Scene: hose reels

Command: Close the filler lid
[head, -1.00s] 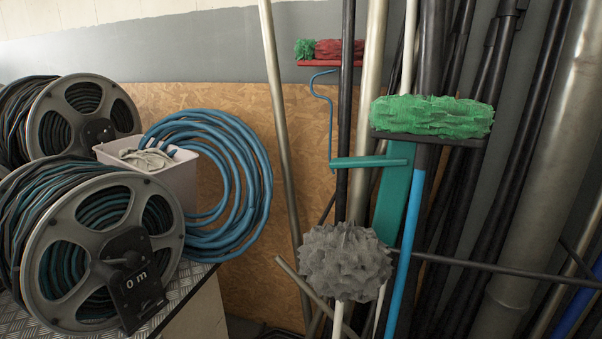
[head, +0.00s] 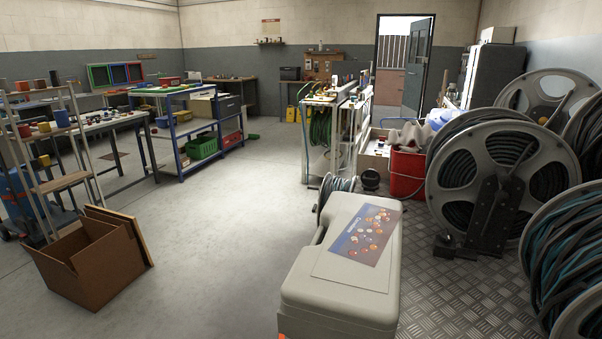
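I cannot make out a filler lid in the head view. A large light-grey plastic case or container (head: 335,285) with rounded edges stands in the near middle, with a dark printed label (head: 365,242) on its top. Whether a filler opening or lid belongs to it does not show. My gripper is not in view.
Large hose reels (head: 500,175) stand at right on a tread-plate surface (head: 450,300). A red bucket (head: 407,175) and a trolley (head: 335,135) stand behind the container. An open cardboard box (head: 90,265) lies at left before workbenches (head: 185,120). The concrete floor between (head: 215,225) is clear.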

